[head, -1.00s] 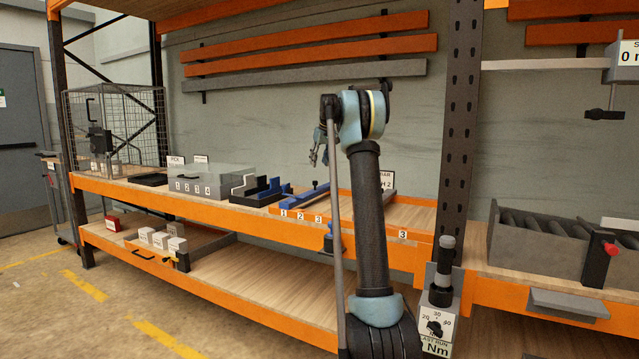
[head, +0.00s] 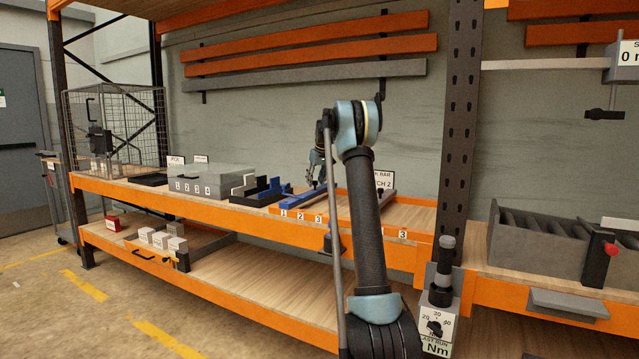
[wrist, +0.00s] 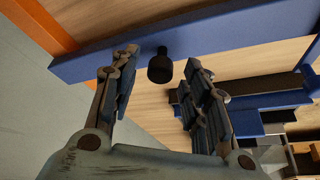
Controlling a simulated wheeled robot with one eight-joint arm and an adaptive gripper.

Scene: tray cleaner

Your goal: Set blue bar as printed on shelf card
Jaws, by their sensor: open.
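The blue bar (head: 304,199) lies across the orange-edged upper shelf, behind the number labels 1, 2 and 3. In the wrist view the blue bar (wrist: 215,30) crosses the top, with a dark round knob (wrist: 160,68) standing on it. My gripper (head: 317,182) is over the bar's far part. In the wrist view my gripper (wrist: 155,75) is open, its fingers on either side of the knob; I cannot tell if they touch it. The shelf card (head: 384,180) stands behind, partly hidden by my arm; "BAR" and "CH 2" can be read.
A grey box (head: 205,180) labelled 1 to 4 and a black-and-blue stepped holder (head: 262,191) stand left of the bar. Another label 3 (head: 403,234) is on the shelf edge at right. A dark upright post (head: 460,120) stands right of my arm.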

